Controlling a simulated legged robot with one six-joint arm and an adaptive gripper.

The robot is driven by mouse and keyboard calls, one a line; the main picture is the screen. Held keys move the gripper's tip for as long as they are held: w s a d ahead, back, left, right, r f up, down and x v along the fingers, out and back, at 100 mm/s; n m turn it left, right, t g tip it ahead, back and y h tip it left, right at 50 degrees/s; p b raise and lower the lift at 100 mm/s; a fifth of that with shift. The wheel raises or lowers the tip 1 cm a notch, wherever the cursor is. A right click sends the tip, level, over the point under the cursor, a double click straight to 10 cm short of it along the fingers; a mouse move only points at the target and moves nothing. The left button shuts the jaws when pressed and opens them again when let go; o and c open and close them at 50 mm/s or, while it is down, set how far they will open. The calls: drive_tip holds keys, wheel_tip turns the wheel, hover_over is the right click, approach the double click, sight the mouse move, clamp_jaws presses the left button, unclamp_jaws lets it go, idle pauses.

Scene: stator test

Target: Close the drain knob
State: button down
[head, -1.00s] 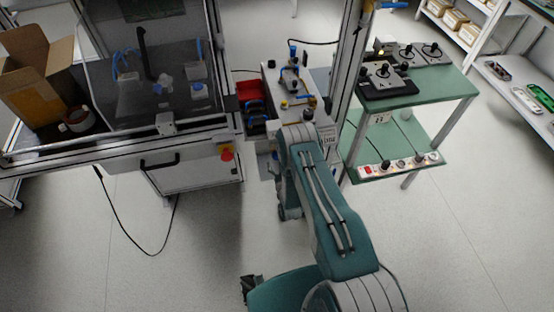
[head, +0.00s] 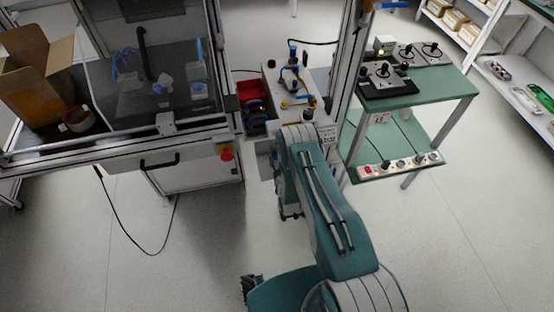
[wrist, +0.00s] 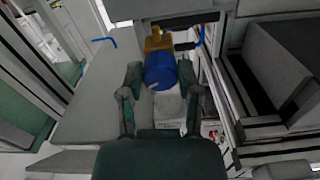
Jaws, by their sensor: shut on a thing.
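The drain knob is a blue, rounded cylinder (wrist: 160,71) on a brass-coloured fitting (wrist: 157,41) in the wrist view. My gripper (wrist: 159,88) has its two dark fingers on either side of the knob and is shut on it. The fingers partly cover its sides. In the head view my teal arm reaches toward the white bench in the middle. My arm hides the drain knob there, and I cannot make out the fingertips clearly.
The white bench (head: 272,90) carries small valves and blue-handled fittings. A red bin (head: 250,91) stands at its left. A glass-fronted cabinet (head: 195,178) is left of my arm, and a green-topped cart (head: 445,88) is at its right. The foreground floor is open.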

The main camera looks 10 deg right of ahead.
drive_tip(key=shift+w+r+m, duration=0.1)
drive_tip(key=shift+m, duration=2.7)
drive_tip(key=shift+c, duration=1.5)
unclamp_jaws()
drive_tip(key=s, duration=1.2)
